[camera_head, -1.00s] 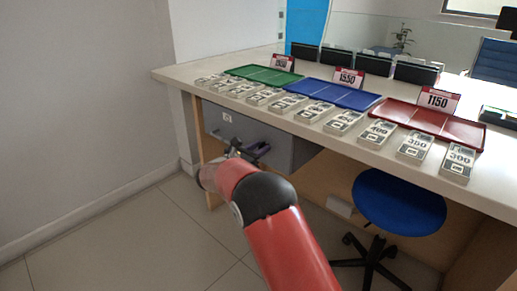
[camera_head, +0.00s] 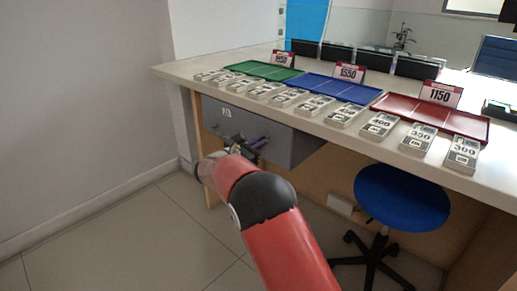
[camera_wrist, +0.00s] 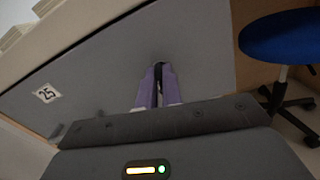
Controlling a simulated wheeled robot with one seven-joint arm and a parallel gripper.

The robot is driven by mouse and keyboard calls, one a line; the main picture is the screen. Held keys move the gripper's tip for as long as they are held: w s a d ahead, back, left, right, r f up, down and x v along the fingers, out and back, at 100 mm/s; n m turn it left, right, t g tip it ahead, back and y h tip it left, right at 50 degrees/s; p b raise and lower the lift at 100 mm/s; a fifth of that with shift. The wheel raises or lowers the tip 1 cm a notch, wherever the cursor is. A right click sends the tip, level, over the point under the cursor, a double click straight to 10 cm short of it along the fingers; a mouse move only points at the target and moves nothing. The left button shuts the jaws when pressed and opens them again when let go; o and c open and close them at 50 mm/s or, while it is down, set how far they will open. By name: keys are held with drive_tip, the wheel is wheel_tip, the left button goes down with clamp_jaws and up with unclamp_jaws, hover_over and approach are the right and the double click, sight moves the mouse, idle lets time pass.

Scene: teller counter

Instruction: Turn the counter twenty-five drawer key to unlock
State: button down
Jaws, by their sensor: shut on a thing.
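The grey drawer front (camera_head: 285,150) hangs under the counter, and its white 25 label (camera_head: 227,112) shows at the left. The drawer front (camera_wrist: 110,70) fills the wrist view, with the label (camera_wrist: 46,93) tilted at the left. My gripper (camera_head: 252,146) is at the drawer face in the head view. In the wrist view my gripper (camera_wrist: 159,78) has its purple fingers shut on the small dark key (camera_wrist: 159,67) at the drawer face. The fingers hide most of the key and its lock, so its angle cannot be told. The drawer looks closed.
The counter top (camera_head: 185,72) above holds a green tray (camera_head: 262,70), a blue tray (camera_head: 335,88), a red tray (camera_head: 432,114) and several number blocks. A blue stool (camera_head: 402,197) stands at the right. The floor at the left is clear.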

drive_tip(key=shift+f+m+b, duration=0.2)
drive_tip(key=shift+m+b, duration=6.75)
drive_tip(key=shift+m, duration=0.85)
drive_tip(key=shift+d, duration=0.1)
drive_tip(key=c, duration=1.6)
unclamp_jaws()
drive_tip(key=shift+o, duration=0.2)
